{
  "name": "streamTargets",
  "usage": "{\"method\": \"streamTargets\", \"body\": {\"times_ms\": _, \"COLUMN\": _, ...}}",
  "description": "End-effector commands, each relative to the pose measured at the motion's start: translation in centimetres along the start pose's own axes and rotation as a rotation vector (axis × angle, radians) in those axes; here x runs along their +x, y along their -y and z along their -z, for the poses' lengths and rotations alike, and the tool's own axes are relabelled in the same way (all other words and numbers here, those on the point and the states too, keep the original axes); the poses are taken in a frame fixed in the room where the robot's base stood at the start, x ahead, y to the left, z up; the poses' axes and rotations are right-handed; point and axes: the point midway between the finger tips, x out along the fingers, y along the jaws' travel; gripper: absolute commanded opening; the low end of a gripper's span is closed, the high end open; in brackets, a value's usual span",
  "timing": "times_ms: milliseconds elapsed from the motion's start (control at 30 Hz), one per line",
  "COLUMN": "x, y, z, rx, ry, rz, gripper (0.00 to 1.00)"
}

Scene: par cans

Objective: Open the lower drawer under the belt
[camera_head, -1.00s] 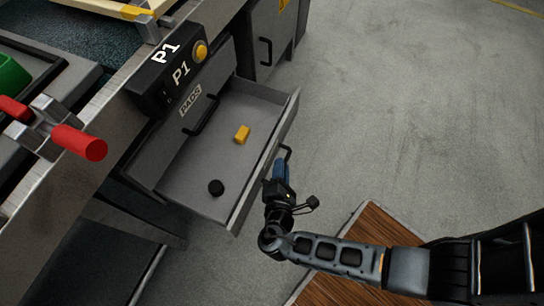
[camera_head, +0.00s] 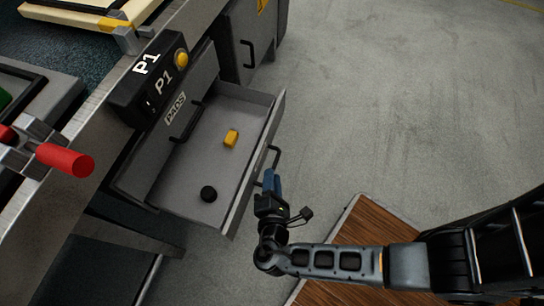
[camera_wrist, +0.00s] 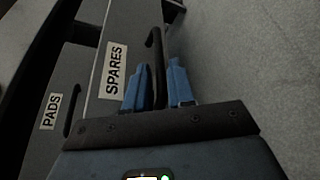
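The lower drawer (camera_head: 243,200) under the belt stands pulled well out, and its front carries a SPARES label (camera_wrist: 113,71) in the wrist view. A yellow block (camera_head: 231,138) and a black puck (camera_head: 208,194) lie inside. Its dark bar handle (camera_head: 275,153) is on the outer face and also shows in the wrist view (camera_wrist: 156,48). My gripper (camera_head: 270,178) is at this handle. In the wrist view, its blue fingers (camera_wrist: 158,80) stand apart on either side of the bar. Whether they touch it is hard to tell.
The upper drawer labelled PADS (camera_head: 175,108) is shut above. A P1 control box (camera_head: 150,78) with a yellow button sits over it. A red-handled clamp (camera_head: 64,160) is at left. A wooden platform (camera_head: 345,232) lies below my arm. Floor at upper right is clear.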

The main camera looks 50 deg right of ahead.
Motion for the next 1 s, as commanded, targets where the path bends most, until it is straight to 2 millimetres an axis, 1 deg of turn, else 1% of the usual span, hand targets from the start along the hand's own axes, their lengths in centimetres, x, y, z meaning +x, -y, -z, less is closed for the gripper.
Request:
{"method": "streamTargets", "body": {"times_ms": 33, "x": -0.9, "y": -0.1, "z": 0.0, "rx": 0.000, "ry": -0.002, "rz": -0.001, "gripper": 0.23}}
{"method": "streamTargets", "body": {"times_ms": 100, "x": -2.0, "y": -0.1, "z": 0.0, "rx": 0.000, "ry": -0.002, "rz": -0.001, "gripper": 0.23}}
{"method": "streamTargets", "body": {"times_ms": 200, "x": -3.3, "y": -0.1, "z": 0.0, "rx": 0.000, "ry": -0.001, "rz": -0.001, "gripper": 0.23}}
{"method": "streamTargets", "body": {"times_ms": 300, "x": -4.1, "y": 0.0, "z": 0.0, "rx": 0.000, "ry": -0.002, "rz": 0.000, "gripper": 0.23}}
{"method": "streamTargets", "body": {"times_ms": 433, "x": -4.5, "y": 0.0, "z": 0.0, "rx": -0.001, "ry": 0.000, "rz": 0.000, "gripper": 0.23}}
{"method": "streamTargets", "body": {"times_ms": 1000, "x": -4.5, "y": 0.1, "z": 0.0, "rx": 0.000, "ry": -0.002, "rz": 0.003, "gripper": 0.23}}
